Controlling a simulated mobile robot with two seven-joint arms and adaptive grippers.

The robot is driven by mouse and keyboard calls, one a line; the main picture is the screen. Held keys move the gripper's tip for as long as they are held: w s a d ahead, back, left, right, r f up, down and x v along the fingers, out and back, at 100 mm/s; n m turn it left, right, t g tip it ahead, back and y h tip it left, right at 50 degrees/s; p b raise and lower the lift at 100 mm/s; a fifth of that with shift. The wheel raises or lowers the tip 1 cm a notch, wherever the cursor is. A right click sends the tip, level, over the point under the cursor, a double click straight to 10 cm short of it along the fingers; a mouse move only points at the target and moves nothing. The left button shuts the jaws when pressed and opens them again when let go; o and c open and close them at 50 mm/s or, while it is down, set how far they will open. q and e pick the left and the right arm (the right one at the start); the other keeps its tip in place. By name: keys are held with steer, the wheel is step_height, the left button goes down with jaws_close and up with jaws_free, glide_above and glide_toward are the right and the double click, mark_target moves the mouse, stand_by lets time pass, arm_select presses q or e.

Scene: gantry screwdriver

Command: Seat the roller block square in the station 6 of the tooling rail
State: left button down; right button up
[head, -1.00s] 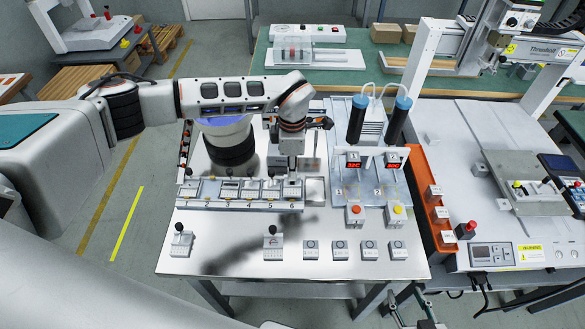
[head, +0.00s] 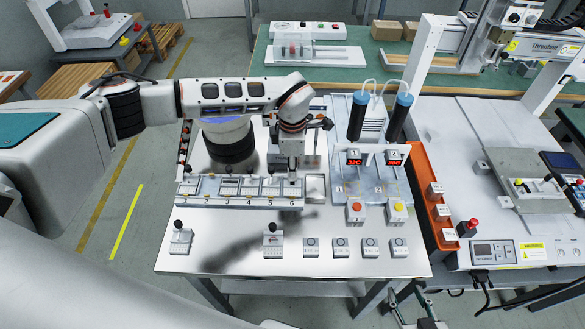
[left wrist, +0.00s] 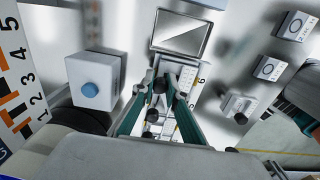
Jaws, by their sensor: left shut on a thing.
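The tooling rail (head: 240,204) runs along the left half of the steel table, its numbered stations holding several small blocks. My left gripper (head: 293,180) points down over the rail's right end, at station 6. It is shut on the roller block, which the fingers largely hide in the head view. Whether the block sits square cannot be told. My right gripper (head: 410,298) shows small at the bottom edge, its fingertips apart.
Two dark cylinders with blue caps (head: 360,98) stand behind right. Several small grey blocks (head: 340,248) line the table front. An orange tray (head: 437,215) borders the right side. A blue-buttoned box (left wrist: 95,80) shows in the wrist view.

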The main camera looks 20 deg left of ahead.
arm_select(q)
steer(key=c, duration=1.9)
jaws_free()
step_height(320, 180, up, 12)
steer(key=shift+s, duration=0.1)
